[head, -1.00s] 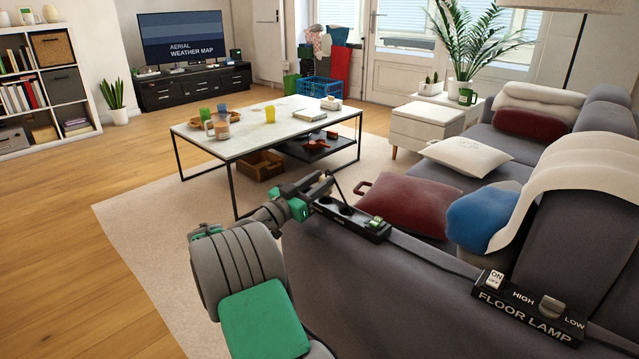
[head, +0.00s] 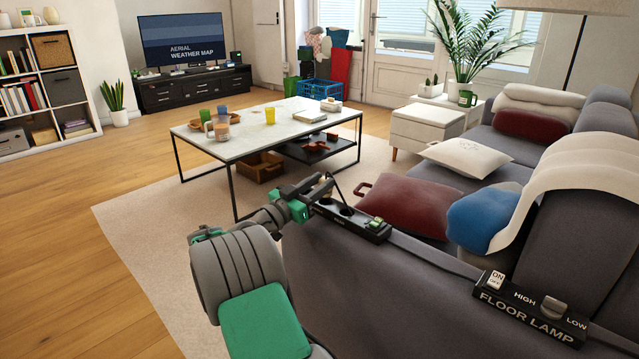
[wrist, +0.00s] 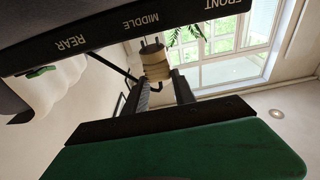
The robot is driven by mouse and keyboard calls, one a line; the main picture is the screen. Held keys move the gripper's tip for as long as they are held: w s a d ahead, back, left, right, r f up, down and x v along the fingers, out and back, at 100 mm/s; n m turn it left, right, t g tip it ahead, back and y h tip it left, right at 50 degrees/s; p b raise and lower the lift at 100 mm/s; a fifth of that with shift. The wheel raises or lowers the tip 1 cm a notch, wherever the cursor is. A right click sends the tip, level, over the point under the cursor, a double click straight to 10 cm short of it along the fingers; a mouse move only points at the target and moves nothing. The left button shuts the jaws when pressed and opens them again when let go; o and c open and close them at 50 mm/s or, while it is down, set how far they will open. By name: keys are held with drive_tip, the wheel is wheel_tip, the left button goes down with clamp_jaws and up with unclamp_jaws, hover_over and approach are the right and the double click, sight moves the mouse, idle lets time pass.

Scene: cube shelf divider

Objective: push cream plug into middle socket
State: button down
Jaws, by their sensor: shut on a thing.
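The cream plug (wrist: 157,66) is between the fingers of my gripper (wrist: 163,78), which is shut on it. Its two dark pins point up in the wrist view, toward the socket strip (wrist: 105,32). They are close to the strip, near the side between the MIDDLE and FRONT labels; whether they touch it is unclear. In the head view my gripper (head: 316,188) is at the left end of the black strip (head: 362,229), just above it. The plug (head: 327,186) shows only as a small cream patch. Dark round sockets show on the strip's top, including the middle socket (head: 346,211).
The strip lies along the grey sofa's back (head: 350,290). A black FLOOR LAMP switch panel (head: 530,312) is farther right. A red cushion (head: 405,205) lies behind the strip.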

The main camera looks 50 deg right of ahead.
sight(319, 205)
drive_tip(key=shift+f, duration=1.5)
drive_tip(key=shift+f, duration=0.15)
drive_tip(key=c, duration=0.9)
unclamp_jaws()
drive_tip(key=shift+c, duration=0.2)
